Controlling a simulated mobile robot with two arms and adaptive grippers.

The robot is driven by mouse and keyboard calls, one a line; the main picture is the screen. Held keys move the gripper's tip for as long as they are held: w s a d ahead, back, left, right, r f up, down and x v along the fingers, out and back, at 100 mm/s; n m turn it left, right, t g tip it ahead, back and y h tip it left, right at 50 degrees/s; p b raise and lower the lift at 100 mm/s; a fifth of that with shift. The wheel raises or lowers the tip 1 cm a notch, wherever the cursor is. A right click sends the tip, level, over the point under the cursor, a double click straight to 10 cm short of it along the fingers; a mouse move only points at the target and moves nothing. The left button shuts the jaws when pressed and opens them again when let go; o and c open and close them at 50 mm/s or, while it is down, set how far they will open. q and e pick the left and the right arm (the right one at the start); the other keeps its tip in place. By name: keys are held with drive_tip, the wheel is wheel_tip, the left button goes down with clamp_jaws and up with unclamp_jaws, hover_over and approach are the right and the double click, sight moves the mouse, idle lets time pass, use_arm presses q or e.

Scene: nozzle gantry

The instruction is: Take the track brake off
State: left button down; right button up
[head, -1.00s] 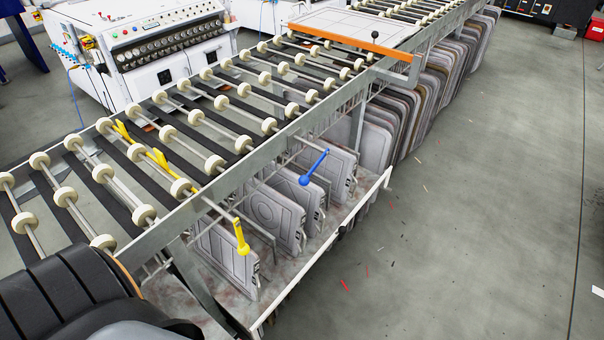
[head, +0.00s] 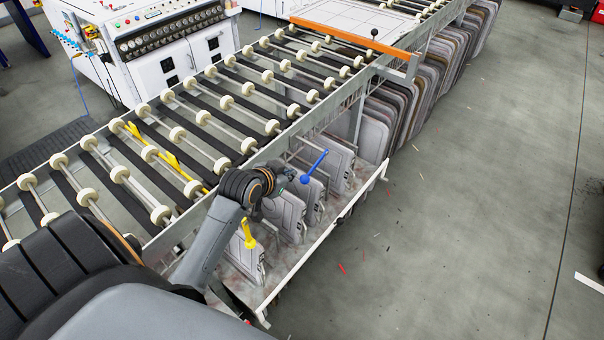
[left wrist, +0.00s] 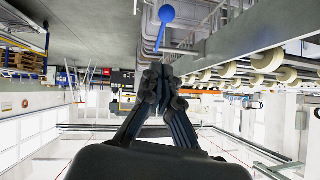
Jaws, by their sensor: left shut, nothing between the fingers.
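A blue lever (head: 314,166) with a round end stands out from the near side rail of the roller track. A yellow lever (head: 248,234) hangs on the same side, nearer to me. Which one is the track brake, I cannot tell. My left gripper (head: 283,178) is at the rail just left of the blue lever, partly hidden by my own wrist. In the left wrist view its fingers (left wrist: 160,72) are closed together and empty. The blue lever (left wrist: 167,14) shows just beyond the fingertips there; contact is not clear. My right gripper is not in view.
The roller track (head: 215,130) runs away to the upper right, with an orange bar (head: 350,38) and black knob (head: 375,34) across it. Grey panels (head: 340,165) hang below the rail above a white-edged tray. A white control cabinet (head: 165,55) stands behind. Floor at right is open.

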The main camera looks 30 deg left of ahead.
use_arm(q)
drive_tip(key=shift+w+f, duration=0.1)
hover_over(304, 180)
drive_tip(key=s, duration=0.2)
wheel_tip(304, 180, down, 6)
drive_tip(key=shift+w+d+f+p, duration=0.1)
drive_tip(key=shift+f+p, duration=0.1)
drive_tip(key=shift+f, duration=0.45)
drive_tip(key=shift+w+a+f+p, duration=0.1)
drive_tip(key=shift+f+p, duration=0.15)
drive_tip(key=shift+f, duration=0.4)
drive_tip(key=shift+w+d+f+p, duration=0.1)
drive_tip(key=shift+f+p, duration=0.1)
drive_tip(key=shift+f, duration=0.45)
drive_tip(key=shift+f, duration=0.1)
drive_tip(key=shift+s+f+t+b, duration=0.1)
drive_tip(key=shift+f+t+b, duration=0.6)
drive_tip(key=shift+f+b, duration=0.55)
drive_tip(key=w+f+t+b, duration=0.1)
drive_tip(key=w+f+b, duration=0.8)
drive_tip(key=b, duration=0.7)
drive_tip(key=shift+w+d+f, duration=0.15)
drive_tip(key=shift+d+f, duration=0.2)
drive_tip(key=shift+f, duration=0.55)
